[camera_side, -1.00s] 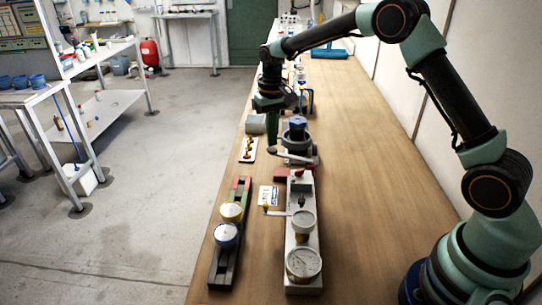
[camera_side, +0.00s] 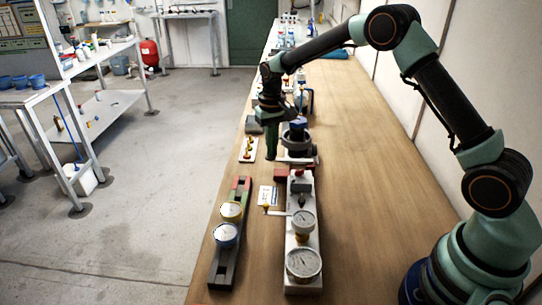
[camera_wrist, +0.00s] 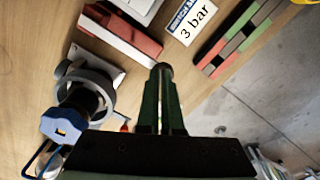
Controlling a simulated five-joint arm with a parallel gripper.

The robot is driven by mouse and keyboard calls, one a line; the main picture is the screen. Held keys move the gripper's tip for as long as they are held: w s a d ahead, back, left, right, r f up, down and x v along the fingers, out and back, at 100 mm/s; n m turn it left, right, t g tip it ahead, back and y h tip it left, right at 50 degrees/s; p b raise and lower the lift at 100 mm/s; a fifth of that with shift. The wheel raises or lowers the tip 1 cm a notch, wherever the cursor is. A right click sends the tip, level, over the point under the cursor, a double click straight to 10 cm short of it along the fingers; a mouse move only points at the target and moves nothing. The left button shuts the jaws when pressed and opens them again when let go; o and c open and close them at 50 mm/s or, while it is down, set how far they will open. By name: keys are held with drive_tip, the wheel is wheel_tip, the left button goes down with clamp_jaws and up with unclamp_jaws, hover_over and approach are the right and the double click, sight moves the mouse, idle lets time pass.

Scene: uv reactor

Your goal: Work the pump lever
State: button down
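The pump (camera_side: 297,143) has a dark round body with a blue top and stands on the bench. In the wrist view its blue top (camera_wrist: 65,124) and grey collar are at the left. I cannot make out the pale lever arm clearly; it seems hidden at my gripper. My gripper (camera_side: 272,157) points down just left of the pump. In the wrist view its green fingers (camera_wrist: 162,70) are close together with a thin slit between them, and they look shut. Nothing is clearly held between them. I cannot tell whether they touch the lever.
In front of the pump is a pale block with gauges (camera_side: 303,264) and a red end (camera_wrist: 140,38). Left of it are a "3 bar" card (camera_wrist: 192,22) and a dark rail (camera_side: 222,268) with coloured segments and gauges. The bench to the right (camera_side: 365,180) is clear.

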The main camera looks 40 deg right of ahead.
drive_tip(key=shift+s+f, duration=0.1)
drive_tip(key=shift+f, duration=0.4)
drive_tip(key=shift+r, duration=2.45)
drive_tip(key=shift+f, duration=0.15)
drive_tip(key=shift+f, duration=2.3)
drive_tip(key=shift+r, duration=2.45)
